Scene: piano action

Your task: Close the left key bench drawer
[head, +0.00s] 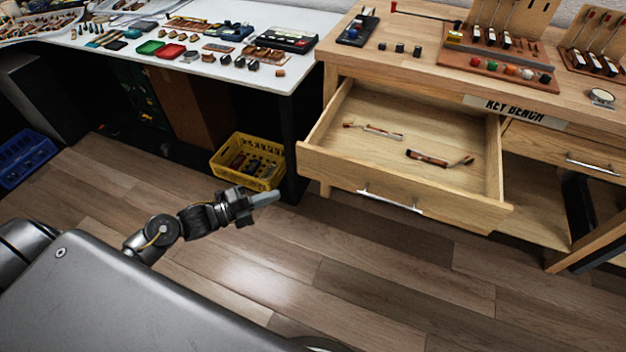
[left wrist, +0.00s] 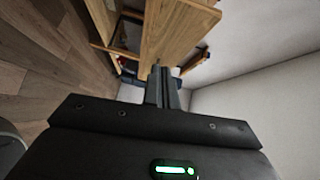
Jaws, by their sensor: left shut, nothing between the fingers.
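The left key bench drawer (head: 340,165) is pulled well out of the wooden key bench (head: 424,60) in the head view. It has a metal bar handle (head: 390,201) on its front and two small piano action parts lying inside. My left gripper (head: 277,196) is shut and empty, in front of the drawer and to the left of its front panel, apart from it. In the left wrist view the shut fingers (left wrist: 162,88) point toward wooden furniture; which part of it cannot be told. My right gripper is not in view.
A yellow crate (head: 222,170) with small parts stands on the floor behind my left gripper. A white table (head: 270,76) with tools and trays is at the back left. A second drawer (head: 560,150) at the right is shut. The wood floor in front is clear.

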